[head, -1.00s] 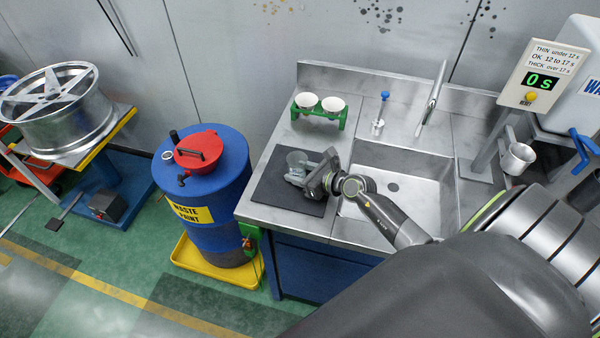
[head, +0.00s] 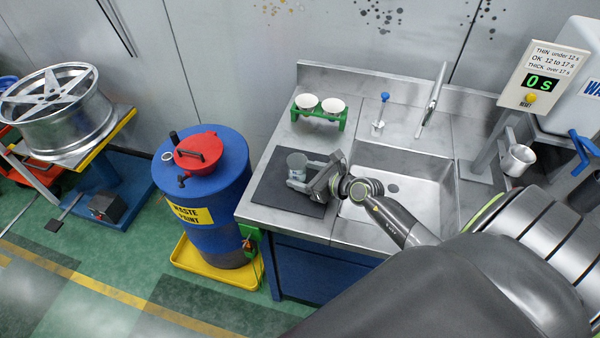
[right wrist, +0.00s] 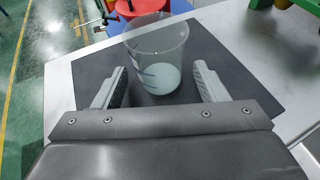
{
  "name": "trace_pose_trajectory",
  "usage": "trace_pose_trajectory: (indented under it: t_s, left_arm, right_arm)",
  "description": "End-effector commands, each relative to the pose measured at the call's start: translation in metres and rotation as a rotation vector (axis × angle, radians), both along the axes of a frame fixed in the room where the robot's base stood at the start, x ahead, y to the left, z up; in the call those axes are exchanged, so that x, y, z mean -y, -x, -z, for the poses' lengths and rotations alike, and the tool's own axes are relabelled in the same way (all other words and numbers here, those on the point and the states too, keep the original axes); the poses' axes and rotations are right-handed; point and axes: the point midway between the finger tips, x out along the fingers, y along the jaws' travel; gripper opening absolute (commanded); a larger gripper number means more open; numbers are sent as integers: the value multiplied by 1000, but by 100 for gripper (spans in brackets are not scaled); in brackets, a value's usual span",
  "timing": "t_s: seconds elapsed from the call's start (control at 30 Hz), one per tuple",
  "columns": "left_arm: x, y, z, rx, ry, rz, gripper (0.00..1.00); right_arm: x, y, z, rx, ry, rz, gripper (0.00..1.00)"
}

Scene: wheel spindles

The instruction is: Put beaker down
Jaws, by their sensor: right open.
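The clear beaker (head: 297,161) stands upright on the dark mat (head: 268,187) on the steel counter, left of the sink. In the right wrist view the beaker (right wrist: 158,58) shows markings and pale liquid in its lower part. My right gripper (head: 303,174) is open, with its fingers low over the mat. In the right wrist view the gripper's fingers (right wrist: 160,88) lie to the left and right of the beaker with gaps on both sides. My left gripper is not in view.
A green rack with two white cups (head: 320,105) stands behind the mat. The sink basin (head: 410,180) is to the right. A blue waste paint drum (head: 215,215) with a red lid stands left of the counter. A timer display (head: 540,83) reads 0 s.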

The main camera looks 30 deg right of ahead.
Motion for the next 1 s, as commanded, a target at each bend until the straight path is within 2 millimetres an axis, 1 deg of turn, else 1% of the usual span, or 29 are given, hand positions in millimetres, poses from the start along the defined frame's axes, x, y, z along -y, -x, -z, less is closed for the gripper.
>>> trace_pose_trajectory:
  t_s: [0.03,0.2,0.3,0.43,0.63,1.0]
  left_arm:
    - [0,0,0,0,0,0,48]
    - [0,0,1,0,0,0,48]
    - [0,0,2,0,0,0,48]
    - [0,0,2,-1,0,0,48]
    - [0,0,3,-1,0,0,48]
    - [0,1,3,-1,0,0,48]
  right_arm:
    - [3,10,-4,0,5,-2,66]
    - [14,43,-17,-2,6,-3,66]
    - [19,60,-25,-1,4,-2,66]
    - [25,76,-32,-2,4,-1,66]
    - [28,87,-38,0,1,-2,66]
    - [28,88,-39,1,0,-1,66]
